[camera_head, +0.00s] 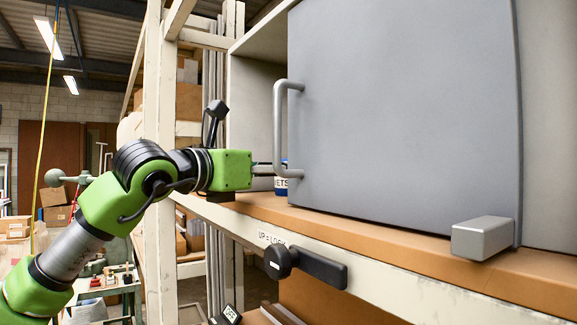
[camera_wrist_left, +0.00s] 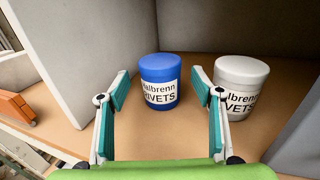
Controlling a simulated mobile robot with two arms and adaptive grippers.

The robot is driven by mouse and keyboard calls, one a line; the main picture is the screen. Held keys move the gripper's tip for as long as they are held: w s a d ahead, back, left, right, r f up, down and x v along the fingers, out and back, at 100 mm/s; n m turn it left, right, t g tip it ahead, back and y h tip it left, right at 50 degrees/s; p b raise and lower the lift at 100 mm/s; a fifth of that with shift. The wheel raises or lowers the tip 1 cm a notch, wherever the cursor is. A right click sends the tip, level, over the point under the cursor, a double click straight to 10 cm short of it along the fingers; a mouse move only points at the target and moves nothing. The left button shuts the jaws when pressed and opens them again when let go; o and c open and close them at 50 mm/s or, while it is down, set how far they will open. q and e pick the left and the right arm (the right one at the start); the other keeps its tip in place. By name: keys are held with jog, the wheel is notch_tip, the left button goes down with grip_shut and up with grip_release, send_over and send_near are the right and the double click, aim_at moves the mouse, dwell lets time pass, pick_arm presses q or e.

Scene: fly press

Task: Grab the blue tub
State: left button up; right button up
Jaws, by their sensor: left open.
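The blue tub (camera_wrist_left: 160,72), with a white label reading RIVETS, stands upright on the tan shelf floor inside the grey cabinet. In the head view a small part of the blue tub (camera_head: 281,185) shows below the door handle; the rest is hidden by the door and handle. My left gripper (camera_wrist_left: 160,92) is open and empty. In the left wrist view its fingers point at the tub, with one tip on each side of it. I cannot tell whether the tips reach alongside it. In the head view the left gripper (camera_head: 265,170) is at the cabinet opening. My right gripper is not in view.
A white rivets tub (camera_wrist_left: 241,75) stands close right of the blue one, near the right finger. The grey door (camera_head: 400,110) with its bar handle (camera_head: 278,130) is just right of my left gripper. The cabinet's side wall (camera_wrist_left: 85,60) is on the left.

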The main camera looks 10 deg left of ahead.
pick_arm(q)
jog(key=shift+p+x, duration=0.35)
jog(key=shift+x, duration=0.7)
jog(key=shift+w, duration=0.15)
jog(key=c, duration=1.5)
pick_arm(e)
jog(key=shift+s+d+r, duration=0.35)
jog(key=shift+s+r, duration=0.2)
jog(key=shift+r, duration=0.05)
pick_arm(q)
jog(key=shift+r, duration=0.1)
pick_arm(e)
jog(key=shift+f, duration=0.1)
